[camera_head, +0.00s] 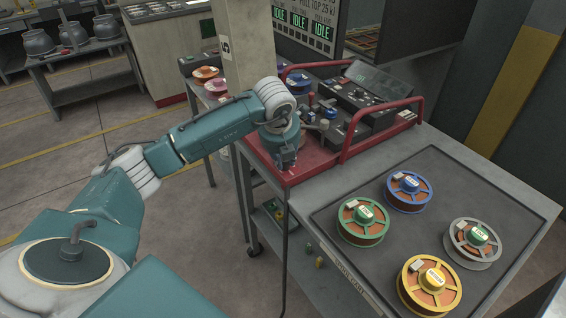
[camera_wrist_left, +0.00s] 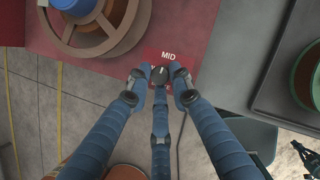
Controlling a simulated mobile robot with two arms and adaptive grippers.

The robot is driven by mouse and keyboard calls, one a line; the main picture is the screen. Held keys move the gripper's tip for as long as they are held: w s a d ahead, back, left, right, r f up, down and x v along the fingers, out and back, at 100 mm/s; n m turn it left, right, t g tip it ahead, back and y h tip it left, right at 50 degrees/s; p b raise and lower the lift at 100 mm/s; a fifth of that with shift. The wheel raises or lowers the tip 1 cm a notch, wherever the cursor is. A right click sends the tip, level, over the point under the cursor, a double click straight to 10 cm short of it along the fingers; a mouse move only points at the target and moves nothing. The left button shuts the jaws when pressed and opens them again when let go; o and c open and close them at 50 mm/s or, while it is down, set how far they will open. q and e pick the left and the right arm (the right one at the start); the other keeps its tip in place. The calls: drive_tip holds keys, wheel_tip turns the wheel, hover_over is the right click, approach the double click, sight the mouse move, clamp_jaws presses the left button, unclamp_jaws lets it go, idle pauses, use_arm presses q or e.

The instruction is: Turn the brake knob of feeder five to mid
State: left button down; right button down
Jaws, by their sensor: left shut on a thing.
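In the left wrist view a small black knob (camera_wrist_left: 160,76) sits on a red panel near its edge. A red label reading MID (camera_wrist_left: 168,56) lies just above the knob; other lettering beside the knob is partly hidden. A small pale mark on the knob's top appears to face up toward MID. My left gripper (camera_wrist_left: 160,82) has its blue fingers closed around the knob. In the head view my left gripper (camera_head: 287,160) is at the front corner of the red feeder unit (camera_head: 318,166), and the knob is hidden there. The feeder's number is not readable.
A spool (camera_wrist_left: 100,25) stands close to the knob. Red guard rails (camera_head: 352,140) rise at the red unit's right side. Blue (camera_head: 421,203), green (camera_head: 348,230), yellow (camera_head: 408,300) and grey (camera_head: 455,248) spools lie on the dark mat (camera_head: 445,165) at right.

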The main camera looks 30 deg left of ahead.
use_arm(q)
drive_tip(key=shift+w+r+n+y+b, duration=0.3)
drive_tip(key=shift+w+r+n, duration=0.1)
drive_tip(key=shift+n, duration=0.2)
drive_tip(key=c, duration=1.8)
unclamp_jaws()
drive_tip(key=shift+o, duration=1.1)
drive_tip(key=shift+d+f, duration=0.1)
drive_tip(key=shift+f, duration=0.1)
drive_tip(key=v, duration=1.2)
